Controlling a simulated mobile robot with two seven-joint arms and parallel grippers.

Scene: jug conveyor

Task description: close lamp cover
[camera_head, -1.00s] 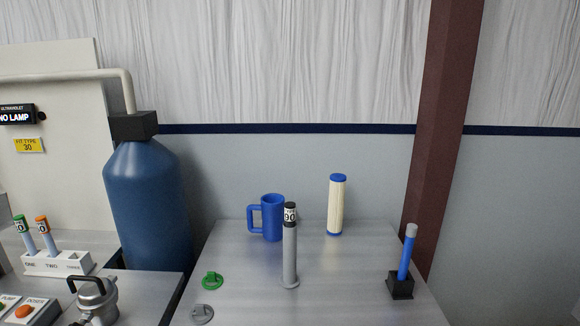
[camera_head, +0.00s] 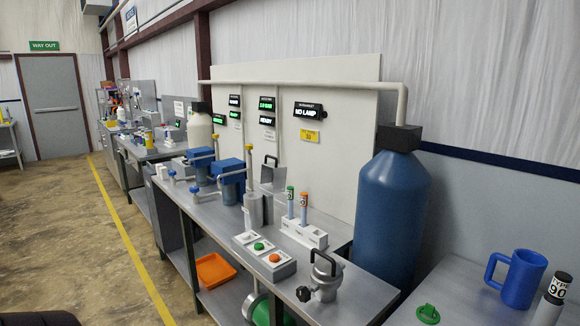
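I cannot tell for certain which part is the lamp cover. A grey metal vessel (camera_head: 325,274) with a black loop handle on its lid and a black knob at its side stands on the front end of the long bench. The ultraviolet display (camera_head: 308,109) on the white panel reads NO LAMP. A grey tube marked TYPE 90 (camera_head: 555,290) stands on the right table, cut by the picture edge. Neither gripper shows.
A white rack (camera_head: 304,232) holds a green-topped and an orange-topped tube. A button box (camera_head: 265,255) sits before it. A big blue tank (camera_head: 389,215) stands between the bench and the right table, which holds a blue mug (camera_head: 522,279). Open floor (camera_head: 75,240) lies left.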

